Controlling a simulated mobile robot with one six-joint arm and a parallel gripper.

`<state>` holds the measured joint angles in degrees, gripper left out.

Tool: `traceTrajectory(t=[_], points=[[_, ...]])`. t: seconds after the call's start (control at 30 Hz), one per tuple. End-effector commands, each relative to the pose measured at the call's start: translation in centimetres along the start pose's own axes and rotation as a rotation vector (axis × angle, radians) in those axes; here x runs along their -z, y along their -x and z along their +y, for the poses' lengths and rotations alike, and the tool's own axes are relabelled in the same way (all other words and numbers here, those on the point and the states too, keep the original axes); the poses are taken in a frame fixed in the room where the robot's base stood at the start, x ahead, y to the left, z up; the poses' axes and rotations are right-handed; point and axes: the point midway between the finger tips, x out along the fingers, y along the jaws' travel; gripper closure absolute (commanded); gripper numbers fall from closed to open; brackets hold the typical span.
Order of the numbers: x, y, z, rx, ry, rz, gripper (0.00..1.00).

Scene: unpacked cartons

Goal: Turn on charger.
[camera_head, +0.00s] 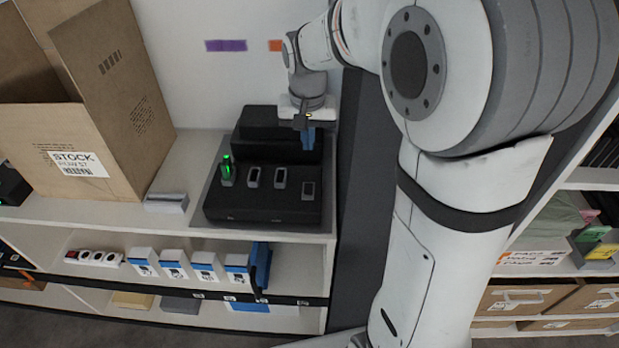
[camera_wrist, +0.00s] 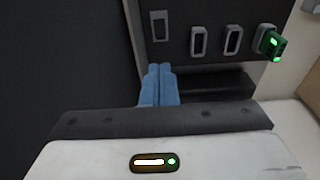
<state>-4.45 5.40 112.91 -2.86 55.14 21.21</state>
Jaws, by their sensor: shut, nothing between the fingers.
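The black charger (camera_head: 262,205) stands on the white shelf top in the head view. A green-lit block (camera_head: 227,172) sits at its left end, followed by two grey-framed slots (camera_head: 253,177). A separate grey-framed rectangle (camera_head: 308,189), possibly the switch, is at its right end. In the wrist view the charger (camera_wrist: 210,62) appears turned around, with that rectangle (camera_wrist: 159,26) at upper left and the green block (camera_wrist: 271,45) at right. My gripper (camera_head: 307,140) is above the charger's back right part. Its blue fingers (camera_wrist: 160,70) are together and empty, apart from the rectangle in the picture.
An open STOCK carton (camera_head: 40,135) stands left of the charger. A small grey box (camera_head: 166,203) lies between them. A power strip (camera_head: 93,258) and several white-and-blue boxes (camera_head: 174,264) are on the shelf below. A dark panel (camera_head: 360,170) is right of the charger.

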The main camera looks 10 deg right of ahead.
Motion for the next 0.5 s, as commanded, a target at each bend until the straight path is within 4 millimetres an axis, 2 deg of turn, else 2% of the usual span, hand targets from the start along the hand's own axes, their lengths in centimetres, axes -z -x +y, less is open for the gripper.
traceTrajectory(t=[0.13,0.23,0.5], points=[[0.0,-0.4,0.0,-0.001,0.0,-0.002,1.0],[0.0,-1.4,0.0,-0.001,0.0,-0.003,1.0],[-0.1,-6.8,0.0,-0.003,0.0,-0.006,1.0]])
